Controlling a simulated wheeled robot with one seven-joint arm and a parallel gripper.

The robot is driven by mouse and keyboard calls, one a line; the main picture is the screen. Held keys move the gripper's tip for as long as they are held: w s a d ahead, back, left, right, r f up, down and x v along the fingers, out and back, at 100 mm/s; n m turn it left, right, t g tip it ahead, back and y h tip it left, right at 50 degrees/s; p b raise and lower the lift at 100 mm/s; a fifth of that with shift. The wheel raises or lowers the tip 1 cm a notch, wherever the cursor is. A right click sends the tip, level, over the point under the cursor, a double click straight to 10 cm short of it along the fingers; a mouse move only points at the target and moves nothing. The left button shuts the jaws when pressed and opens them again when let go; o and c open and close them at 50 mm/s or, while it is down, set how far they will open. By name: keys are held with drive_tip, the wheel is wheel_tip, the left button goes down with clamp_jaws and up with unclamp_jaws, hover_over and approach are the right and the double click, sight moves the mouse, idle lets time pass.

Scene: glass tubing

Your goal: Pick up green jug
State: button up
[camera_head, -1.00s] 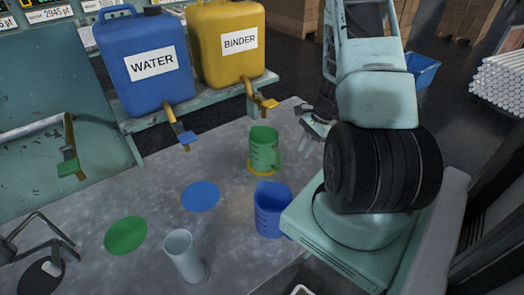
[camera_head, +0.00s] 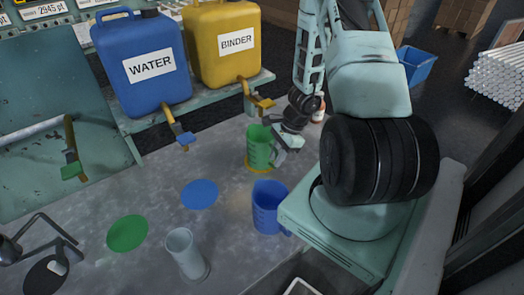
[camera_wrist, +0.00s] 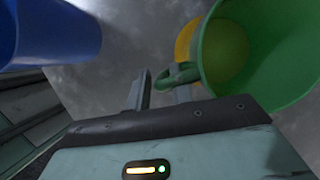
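The green jug (camera_head: 258,148) stands upright on the yellow disc on the grey table, with its handle on the right side. My gripper (camera_head: 279,155) is at table height just right of the jug, beside the handle. In the wrist view the jug (camera_wrist: 257,50) fills the upper right, and its handle (camera_wrist: 176,74) reaches toward my gripper (camera_wrist: 160,85). The two fingers are apart. The handle lies at the right finger and covers part of it; I cannot tell whether they touch.
A blue jug (camera_head: 267,207) stands in front of the green one. A clear cylinder (camera_head: 185,254) stands near the front. Blue (camera_head: 199,194) and green (camera_head: 127,234) discs lie left. Water (camera_head: 147,65) and binder (camera_head: 225,44) canisters with taps stand on a shelf behind.

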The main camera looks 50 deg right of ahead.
clamp_jaws()
